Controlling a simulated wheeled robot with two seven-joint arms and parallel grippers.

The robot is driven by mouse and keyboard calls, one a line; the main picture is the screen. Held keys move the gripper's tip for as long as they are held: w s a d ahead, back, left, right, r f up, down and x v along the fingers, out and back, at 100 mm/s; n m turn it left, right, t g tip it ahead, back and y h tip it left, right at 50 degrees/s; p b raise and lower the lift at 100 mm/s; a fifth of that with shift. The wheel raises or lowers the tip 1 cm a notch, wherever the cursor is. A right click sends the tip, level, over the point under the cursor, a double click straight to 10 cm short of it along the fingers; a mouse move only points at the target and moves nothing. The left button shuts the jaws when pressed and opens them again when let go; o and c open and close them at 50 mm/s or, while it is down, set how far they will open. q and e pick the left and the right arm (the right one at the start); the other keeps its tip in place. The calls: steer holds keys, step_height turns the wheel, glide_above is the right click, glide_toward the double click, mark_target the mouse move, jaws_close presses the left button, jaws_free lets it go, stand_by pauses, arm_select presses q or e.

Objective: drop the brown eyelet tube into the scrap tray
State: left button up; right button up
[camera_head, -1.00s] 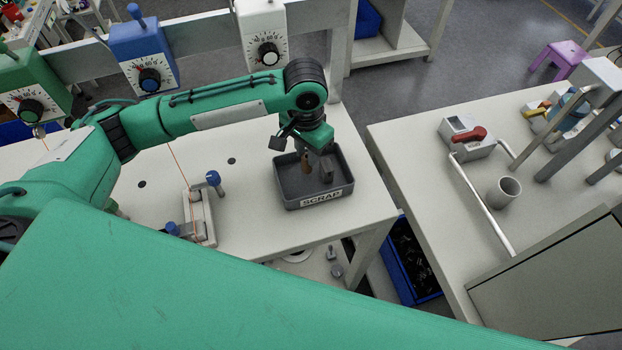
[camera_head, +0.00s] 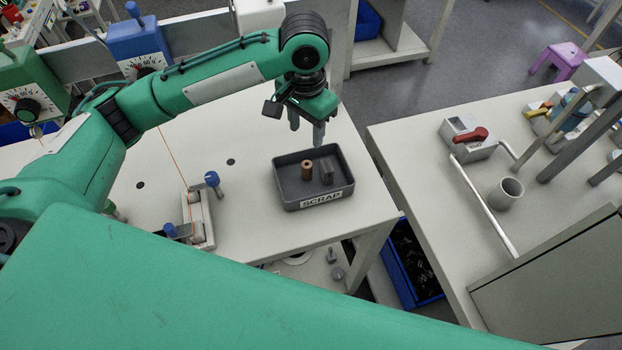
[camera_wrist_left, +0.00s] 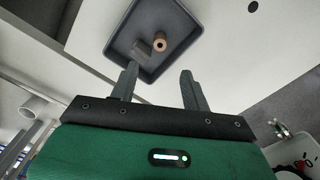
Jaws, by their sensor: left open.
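The brown eyelet tube (camera_head: 307,170) stands upright inside the dark grey scrap tray (camera_head: 321,204), left of a grey block (camera_head: 326,173). In the left wrist view the tube (camera_wrist_left: 159,40) is beside the block, within the tray (camera_wrist_left: 110,52). My left gripper (camera_head: 306,136) is open and empty, above the tray's back edge and clear of the tube. Its two fingers stand apart in the left wrist view (camera_wrist_left: 159,80). My right gripper is not in view.
A wire fixture with blue knobs (camera_head: 198,215) stands on the table left of the tray. A side bench to the right holds a box with a red lever (camera_head: 470,138) and a grey cup (camera_head: 504,192). A gap separates the tables.

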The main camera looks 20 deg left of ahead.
arm_select(q)
step_height(320, 180, up, 6)
steer(key=shift+f, duration=0.1)
stand_by(0.6)
